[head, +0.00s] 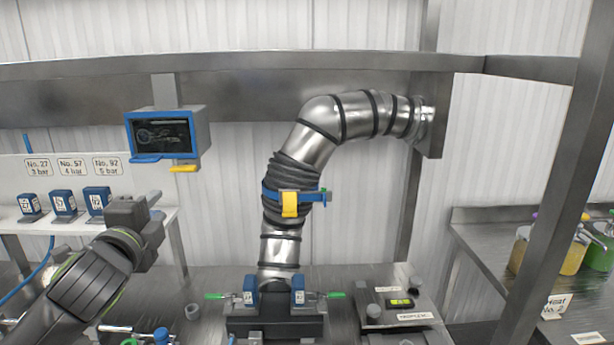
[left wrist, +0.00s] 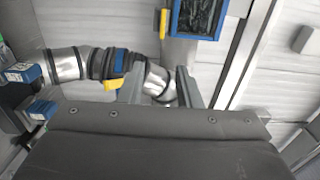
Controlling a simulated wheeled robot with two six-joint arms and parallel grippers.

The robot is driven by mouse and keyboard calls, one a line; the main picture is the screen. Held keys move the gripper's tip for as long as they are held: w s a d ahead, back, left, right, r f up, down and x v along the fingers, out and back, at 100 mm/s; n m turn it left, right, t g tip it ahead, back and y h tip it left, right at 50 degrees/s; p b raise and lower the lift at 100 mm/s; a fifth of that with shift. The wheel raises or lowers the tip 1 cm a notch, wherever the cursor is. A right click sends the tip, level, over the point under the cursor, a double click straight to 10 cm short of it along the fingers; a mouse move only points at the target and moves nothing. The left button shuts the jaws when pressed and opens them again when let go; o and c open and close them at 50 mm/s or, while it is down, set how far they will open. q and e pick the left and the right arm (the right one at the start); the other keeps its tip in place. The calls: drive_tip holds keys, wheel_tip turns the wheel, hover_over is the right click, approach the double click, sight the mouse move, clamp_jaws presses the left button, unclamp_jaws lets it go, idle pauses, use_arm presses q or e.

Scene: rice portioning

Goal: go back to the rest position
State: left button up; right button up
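My left gripper (head: 156,206) is raised at the left of the head view, in front of the white shelf and left of the metal pipe. In the left wrist view its two fingers (left wrist: 160,88) stand apart with nothing held between them. The bent silver pipe (head: 322,128) with black ribbed sleeves, which has a blue clamp with a yellow tab (head: 289,204), shows behind the fingers in the wrist view. My right gripper is in neither view.
A blue-framed display box (head: 203,131) hangs above the gripper. Small blue units (head: 63,203) stand on the white shelf at left. The pipe's black base (head: 275,326) and a grey device (head: 400,322) stand on the metal table. Bottles (head: 571,257) stand at right behind a post.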

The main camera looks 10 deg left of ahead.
use_arm(q)
drive_tip(key=s+f+n+g, duration=0.2)
drive_tip(key=f, duration=0.6)
drive_tip(key=s+f+n+g, duration=0.2)
drive_tip(key=f+n, duration=0.1)
drive_tip(key=f, duration=0.6)
drive_tip(key=s+d+f+n+g+h, duration=0.1)
drive_tip(key=s+d+f+n+g, duration=0.2)
drive_tip(key=s+f, duration=0.5)
drive_tip(key=s+d+f+n+g+h, duration=0.1)
drive_tip(key=s+d+f+n+g, duration=0.2)
drive_tip(key=s+f, duration=0.5)
drive_tip(key=s+d+f+n+g+h, duration=0.1)
drive_tip(key=s+f+n+g, duration=0.35)
drive_tip(key=s+f, duration=0.35)
wheel_tip(320, 180, down, 27)
drive_tip(key=s+a+b, duration=0.1)
drive_tip(key=a+b, duration=0.1)
drive_tip(key=b, duration=0.2)
drive_tip(key=s+d+f+g+b, duration=0.1)
drive_tip(key=s+f+b, duration=0.1)
drive_tip(key=s+f, duration=0.5)
drive_tip(key=s+f+b, duration=0.2)
drive_tip(key=s+f, duration=0.6)
drive_tip(key=f, duration=0.6)
drive_tip(key=shift+s+d+g, duration=0.25)
drive_tip(key=shift+d+g, duration=0.1)
drive_tip(key=shift+d, duration=0.05)
drive_tip(key=shift+n, duration=0.25)
